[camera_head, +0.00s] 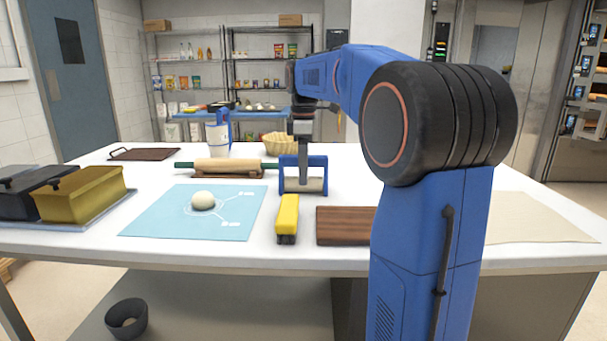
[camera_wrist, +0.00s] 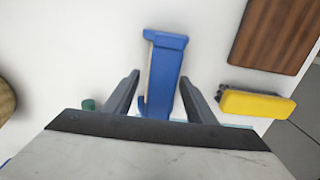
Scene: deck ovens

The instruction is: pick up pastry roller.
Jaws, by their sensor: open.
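The pastry roller, a blue frame with a pale roller (camera_head: 289,162), stands upright on the white table near the middle of the head view. In the wrist view the blue frame (camera_wrist: 168,62) runs up the picture between my two fingers. My gripper (camera_head: 303,183) points down at it, and a grey finger crosses in front of the frame in the head view. In the wrist view my gripper (camera_wrist: 159,77) is open, one finger on each side of the blue frame. I cannot tell whether either finger touches it. The gripper hides part of the roller.
A yellow-handled tool (camera_head: 288,215) and a brown board (camera_head: 343,226) lie in front. A rolling pin (camera_head: 225,164) with green handles rests on the left, behind a blue mat (camera_head: 150,218) with a dough ball (camera_head: 203,199). A basket (camera_head: 277,142) stands behind. Yellow tin (camera_head: 85,195) stands far left.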

